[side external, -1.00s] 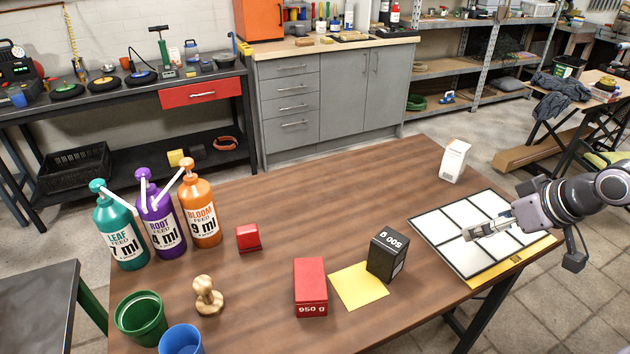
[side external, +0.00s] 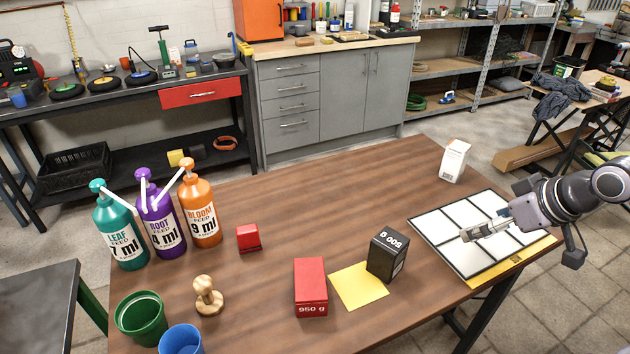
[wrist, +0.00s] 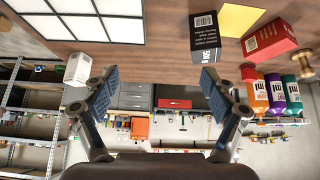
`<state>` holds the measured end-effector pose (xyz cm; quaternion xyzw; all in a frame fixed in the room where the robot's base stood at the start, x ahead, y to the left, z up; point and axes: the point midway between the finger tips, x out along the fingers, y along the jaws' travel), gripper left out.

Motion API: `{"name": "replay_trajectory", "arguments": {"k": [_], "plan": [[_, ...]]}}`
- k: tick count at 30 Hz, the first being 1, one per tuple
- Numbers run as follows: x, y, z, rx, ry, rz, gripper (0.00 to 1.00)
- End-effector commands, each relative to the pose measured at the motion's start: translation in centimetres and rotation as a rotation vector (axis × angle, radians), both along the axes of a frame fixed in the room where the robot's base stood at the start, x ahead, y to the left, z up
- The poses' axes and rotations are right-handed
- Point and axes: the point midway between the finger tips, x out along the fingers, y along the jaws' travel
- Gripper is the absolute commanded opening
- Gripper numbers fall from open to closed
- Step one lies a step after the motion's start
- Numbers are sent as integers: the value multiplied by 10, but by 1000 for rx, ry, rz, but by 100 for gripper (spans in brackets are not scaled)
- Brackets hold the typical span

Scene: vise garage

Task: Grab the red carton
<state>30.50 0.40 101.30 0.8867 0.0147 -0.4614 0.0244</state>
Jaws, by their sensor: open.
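The red carton (side external: 311,287), marked 950 g, stands on the wooden table near its front middle, just left of a yellow square. It also shows in the wrist view (wrist: 268,40) at the upper right. My gripper (side external: 467,236) is over the white-panelled board at the right of the table, well to the right of the red carton. In the wrist view my gripper (wrist: 155,88) has its two fingers spread wide with nothing between them.
A black box (side external: 388,254) marked 500 g stands between my gripper and the red carton, by the yellow square (side external: 358,287). A white carton (side external: 454,161) stands behind the board (side external: 440,222). Bottles (side external: 160,222), a wooden stamp (side external: 208,296) and cups (side external: 141,318) are at left.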

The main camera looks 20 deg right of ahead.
Motion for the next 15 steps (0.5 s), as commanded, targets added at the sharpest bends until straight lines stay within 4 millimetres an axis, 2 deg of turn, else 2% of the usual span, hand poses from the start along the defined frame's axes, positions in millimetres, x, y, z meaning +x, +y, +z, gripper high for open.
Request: {"name": "replay_trajectory", "arguments": {"k": [5,11,15], "plan": [[22,25,8,-164,45,277,85],[53,69,11,-425,107,726,85],[73,106,6,-604,142,1043,85]]}}
